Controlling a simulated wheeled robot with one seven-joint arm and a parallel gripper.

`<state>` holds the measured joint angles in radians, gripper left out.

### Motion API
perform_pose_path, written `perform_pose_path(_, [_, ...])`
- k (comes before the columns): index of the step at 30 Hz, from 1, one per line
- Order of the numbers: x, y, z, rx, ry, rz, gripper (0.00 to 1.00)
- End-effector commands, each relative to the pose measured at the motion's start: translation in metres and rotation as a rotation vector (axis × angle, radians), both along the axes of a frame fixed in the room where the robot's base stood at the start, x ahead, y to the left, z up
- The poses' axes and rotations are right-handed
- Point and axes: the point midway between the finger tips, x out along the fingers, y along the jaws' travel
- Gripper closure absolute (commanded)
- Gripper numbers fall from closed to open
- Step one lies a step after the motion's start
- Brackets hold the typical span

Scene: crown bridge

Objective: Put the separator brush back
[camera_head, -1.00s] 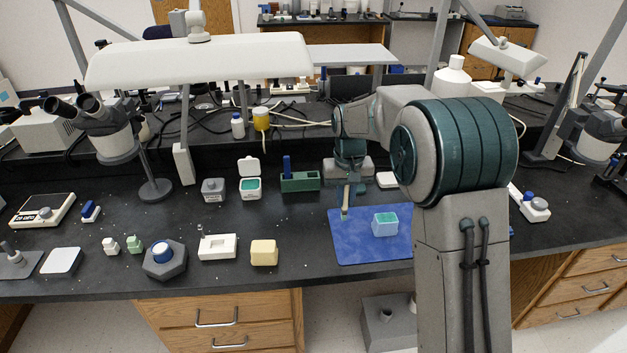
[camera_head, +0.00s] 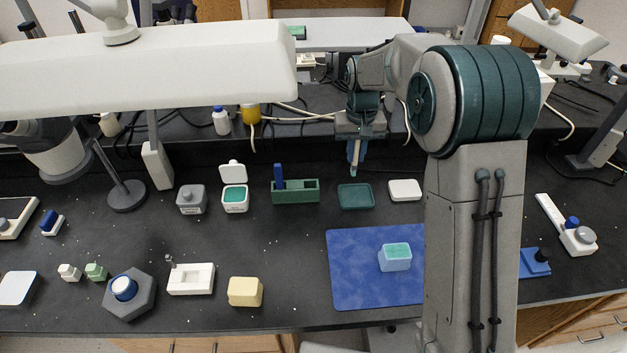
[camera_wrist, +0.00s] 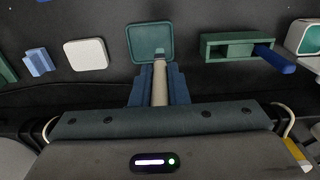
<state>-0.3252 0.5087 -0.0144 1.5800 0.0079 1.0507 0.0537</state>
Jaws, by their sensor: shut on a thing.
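My gripper (camera_head: 355,158) is shut on a slim brush with a beige handle (camera_wrist: 160,84) and a teal tip (camera_wrist: 160,54). The brush points down in the head view, its lower end (camera_head: 353,172) above and just behind the dark green tray (camera_head: 356,206). In the wrist view the tip overlaps the near part of the tray (camera_wrist: 136,34); I cannot tell whether they touch. A green holder (camera_head: 306,193) stands left of the tray with a blue-handled tool (camera_head: 279,176) upright in its left end. The holder (camera_wrist: 213,52) also shows in the wrist view, with an open slot.
A white pad (camera_head: 405,190) lies right of the tray. A blue mat (camera_head: 350,275) bearing a light-blue block with a teal top (camera_head: 396,258) lies in front. A lidded white box (camera_head: 235,205) and grey jar (camera_head: 192,200) stand left. A white lamp (camera_head: 150,70) overhangs the left.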

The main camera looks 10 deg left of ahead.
Motion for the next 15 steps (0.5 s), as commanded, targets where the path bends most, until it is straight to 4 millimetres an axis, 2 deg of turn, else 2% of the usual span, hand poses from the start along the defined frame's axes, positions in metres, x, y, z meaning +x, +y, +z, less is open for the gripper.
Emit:
perform_pose_path(4, [0.000, 0.022, -0.012, -0.001, 0.003, 0.005, 1.00])
perform_pose_path(12, [0.004, 0.082, -0.049, -0.001, 0.003, 0.003, 1.00])
perform_pose_path(15, [0.005, 0.100, -0.059, -0.001, 0.002, 0.002, 1.00])
